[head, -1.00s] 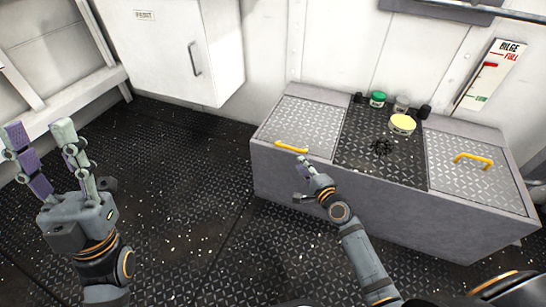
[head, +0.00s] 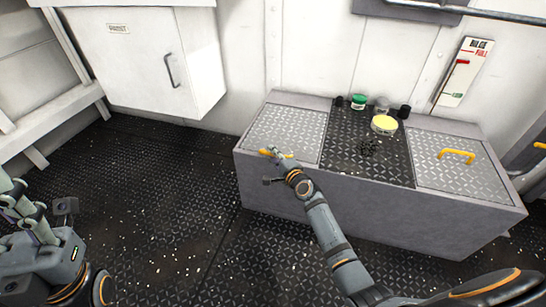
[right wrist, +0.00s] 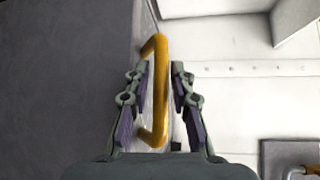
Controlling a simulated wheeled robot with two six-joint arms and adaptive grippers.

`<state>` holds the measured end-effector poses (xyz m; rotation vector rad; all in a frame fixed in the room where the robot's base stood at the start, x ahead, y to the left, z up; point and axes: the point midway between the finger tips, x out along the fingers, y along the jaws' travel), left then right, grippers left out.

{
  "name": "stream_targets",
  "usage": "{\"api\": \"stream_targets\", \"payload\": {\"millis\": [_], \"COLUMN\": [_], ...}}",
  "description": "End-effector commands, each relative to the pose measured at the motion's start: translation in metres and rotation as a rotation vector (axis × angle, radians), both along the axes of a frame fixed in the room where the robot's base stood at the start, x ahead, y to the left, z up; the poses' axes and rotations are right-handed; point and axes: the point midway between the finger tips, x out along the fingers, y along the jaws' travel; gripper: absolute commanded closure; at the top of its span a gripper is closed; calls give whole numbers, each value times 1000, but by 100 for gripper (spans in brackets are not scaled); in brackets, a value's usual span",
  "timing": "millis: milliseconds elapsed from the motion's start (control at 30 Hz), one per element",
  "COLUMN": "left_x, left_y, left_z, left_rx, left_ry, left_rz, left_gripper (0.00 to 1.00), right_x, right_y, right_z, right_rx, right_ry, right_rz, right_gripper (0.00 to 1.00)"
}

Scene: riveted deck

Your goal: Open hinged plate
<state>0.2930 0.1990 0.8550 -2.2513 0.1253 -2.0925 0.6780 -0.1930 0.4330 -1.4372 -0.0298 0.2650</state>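Two bare-metal hinged plates, the left one (head: 290,128) and the right one (head: 465,177), lie closed and flat in the top of a grey bench. Each has a yellow handle. My right gripper (head: 277,157) is at the left plate's handle (head: 265,152), by the front edge. In the right wrist view, this handle (right wrist: 159,90) stands between the two spread fingers of the gripper (right wrist: 161,85), with a gap on the right side. Contact on the left finger is unclear. My left gripper (head: 22,212) is open and empty, low at the left, partly cut off.
The black middle strip (head: 345,150) of the bench (head: 330,195) carries a yellow-topped tin (head: 384,124), a green-lidded jar (head: 358,102) and other small items. A white wall cabinet (head: 135,65) hangs at the upper left. The floor left of the bench is clear.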

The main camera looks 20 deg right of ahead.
Motion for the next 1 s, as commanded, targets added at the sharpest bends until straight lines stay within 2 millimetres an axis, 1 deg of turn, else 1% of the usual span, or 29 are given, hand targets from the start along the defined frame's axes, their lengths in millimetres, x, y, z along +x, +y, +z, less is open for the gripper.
{"api": "stream_targets", "payload": {"millis": [167, 200, 300, 367, 767, 1000], "left_x": [0, 0, 0, 0, 0, 0], "left_y": [0, 0, 0, 0, 0, 0], "left_z": [1, 1, 1, 1, 1, 4], "left_rx": [0, 0, 0, 0, -1, -2], "left_ry": [-1, -1, -1, -1, 0, 1], "left_rz": [0, 0, 0, 0, 0, -1], "left_gripper": [60, 60, 60, 60, 60, 60], "right_x": [0, 0, 0, 0, 0, 0], "right_y": [0, 0, 0, 0, 0, 0], "right_z": [0, 0, 0, 0, 0, 2], "right_rx": [0, 0, 0, 0, 0, 2], "right_ry": [0, 0, 0, 0, 0, 4], "right_rz": [0, 0, 0, 0, 0, 0], "right_gripper": [77, 79, 93, 100, 100, 100]}}
